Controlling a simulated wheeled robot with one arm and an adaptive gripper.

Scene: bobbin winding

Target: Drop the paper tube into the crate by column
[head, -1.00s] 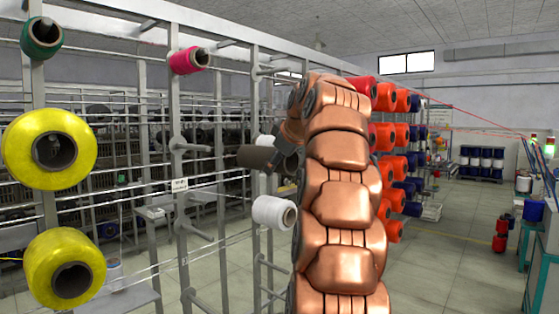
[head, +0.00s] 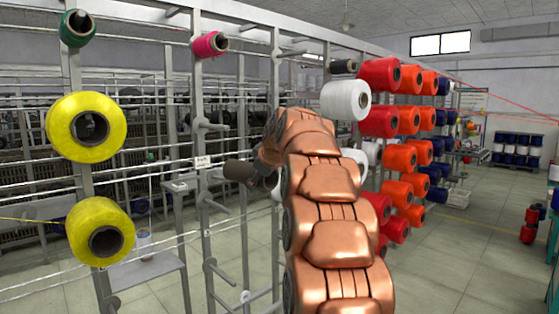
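The paper tube (head: 238,170) is a dark brown cylinder, seen left of centre in the head view. It lies roughly level and sticks out to the left of my gripper (head: 263,176). My gripper appears shut on the tube's right end, with its fingers partly hidden behind my copper arm. The tube is held in the air in front of the grey creel frame (head: 201,125).
Yellow spools (head: 72,126) and a pink spool (head: 204,44) sit on the frame at left. A white spool (head: 340,101) and red spools (head: 372,122) hang close behind and right of my arm. Bare pegs (head: 218,272) stick out below the tube. Open floor (head: 440,265) lies at right.

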